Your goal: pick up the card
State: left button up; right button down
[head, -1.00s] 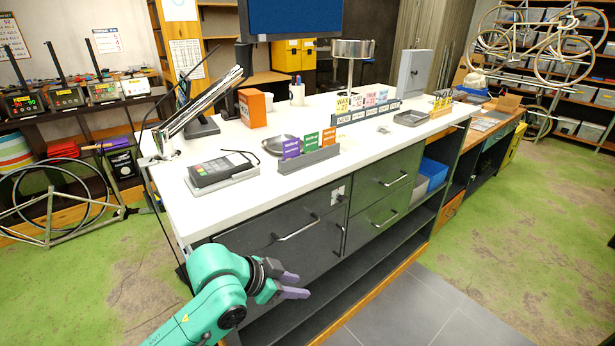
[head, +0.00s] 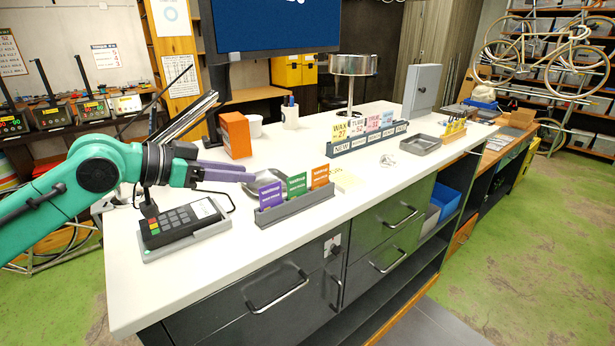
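Three upright cards, purple (head: 271,194), green (head: 297,184) and orange (head: 319,176), stand in a row in a dark grey holder (head: 296,208) on the white counter. The frames do not show which one is meant. My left gripper (head: 250,173) reaches in from the left above the counter. Its two purple fingers point right, behind and to the left of the purple card, with a narrow gap between them and nothing held. They partly cover a round grey dish (head: 267,180). My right gripper is not in view.
A card terminal (head: 182,223) lies below my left gripper. An orange box (head: 236,135), a white mug (head: 290,116) and a lamp (head: 352,66) stand farther back. A sign row (head: 365,141) and a grey tray (head: 421,144) are to the right. The front counter strip is clear.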

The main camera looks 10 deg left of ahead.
aim_at(297, 191)
pick_arm(q)
jog(key=p+x, duration=0.2)
jog(key=x, duration=0.2)
jog(key=p+x, duration=0.2)
jog(key=x, duration=0.2)
jog(key=r+p+x, duration=0.1)
jog(key=p+x, duration=0.1)
jog(key=x, duration=0.2)
jog(key=shift+d+p, duration=0.35)
jog(key=shift+d, duration=0.1)
jog(key=shift+d+f, duration=0.1)
jog(key=shift+d, duration=0.1)
jog(key=shift+s, duration=0.15)
grip_shut()
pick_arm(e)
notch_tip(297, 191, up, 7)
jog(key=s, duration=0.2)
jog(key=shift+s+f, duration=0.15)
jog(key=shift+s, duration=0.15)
